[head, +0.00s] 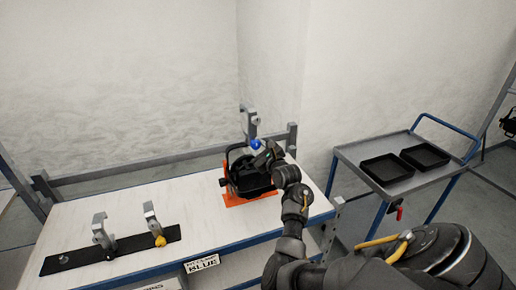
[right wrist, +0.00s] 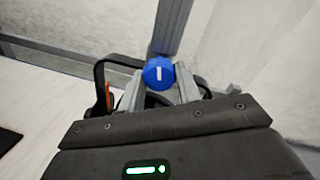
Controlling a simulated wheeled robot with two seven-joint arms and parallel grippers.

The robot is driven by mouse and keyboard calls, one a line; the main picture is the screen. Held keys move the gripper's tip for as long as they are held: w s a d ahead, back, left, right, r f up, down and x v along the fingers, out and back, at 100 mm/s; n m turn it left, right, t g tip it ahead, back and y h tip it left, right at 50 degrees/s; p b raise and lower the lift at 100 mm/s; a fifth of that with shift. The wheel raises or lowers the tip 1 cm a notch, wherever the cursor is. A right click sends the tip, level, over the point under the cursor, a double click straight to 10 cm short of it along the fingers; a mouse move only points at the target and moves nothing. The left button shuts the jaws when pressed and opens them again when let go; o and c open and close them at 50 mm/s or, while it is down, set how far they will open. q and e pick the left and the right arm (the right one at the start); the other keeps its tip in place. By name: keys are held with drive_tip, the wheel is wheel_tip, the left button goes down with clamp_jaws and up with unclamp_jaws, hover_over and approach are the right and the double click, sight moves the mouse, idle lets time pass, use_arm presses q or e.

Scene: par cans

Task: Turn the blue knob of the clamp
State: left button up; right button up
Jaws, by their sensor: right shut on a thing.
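The blue knob (head: 255,143) is on the grey clamp (head: 248,122), which stands upright above a black par can (head: 243,180) on an orange mat (head: 236,200). My right gripper (head: 268,152) reaches to the knob from the right. In the right wrist view the blue knob (right wrist: 159,73), with a white mark, sits between the two grey fingertips (right wrist: 160,88), and the gripper is shut on it. The clamp's grey upright (right wrist: 172,28) rises behind the knob. My left gripper is not in view.
A black strip (head: 75,257) with two grey clamps, one with a yellow knob (head: 160,241), lies on the left of the white table (head: 190,215). A label reading BLUE (head: 202,263) is on the front edge. A cart (head: 350,155) with two black trays stands right. A rail runs behind the table.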

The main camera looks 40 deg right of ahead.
drive_tip(key=o, duration=1)
drive_tip(key=s+a+b, duration=0.2)
drive_tip(key=s, duration=0.8)
drive_tip(key=shift+s, duration=0.35)
